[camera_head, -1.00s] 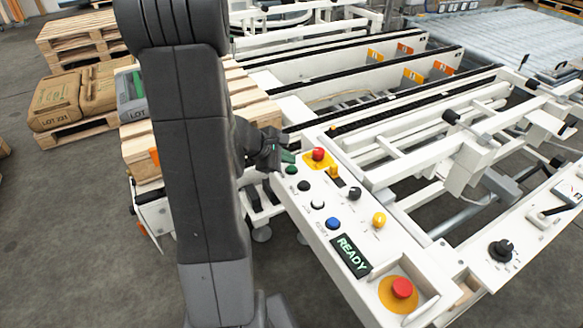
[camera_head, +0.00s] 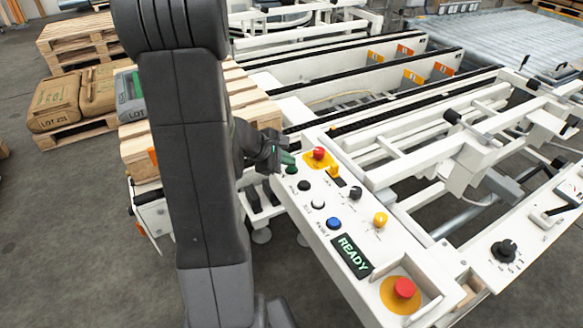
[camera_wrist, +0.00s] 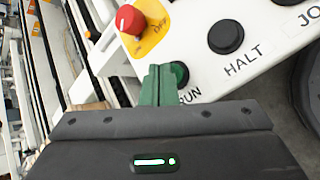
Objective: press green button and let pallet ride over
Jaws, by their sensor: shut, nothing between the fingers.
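The green button (camera_head: 291,169), labelled RUN, sits at the far left end of the white control panel (camera_head: 318,226). It also shows in the wrist view (camera_wrist: 180,73), partly hidden behind my fingertips. My gripper (camera_head: 286,158) is shut and empty, its green fingers (camera_wrist: 157,84) right beside or over the button. I cannot tell whether they touch it. The panel display (camera_head: 352,255) reads READY. A wooden pallet (camera_head: 250,102) lies at the left end of the conveyor, partly hidden behind my arm.
A red knob (camera_head: 318,153) on a yellow plate and a black HALT button (camera_wrist: 226,36) are close to my fingers. A red emergency stop (camera_head: 403,288) is at the panel's near end. Conveyor rails (camera_head: 372,84) stretch behind. Sacks (camera_head: 55,101) lie on a pallet at left.

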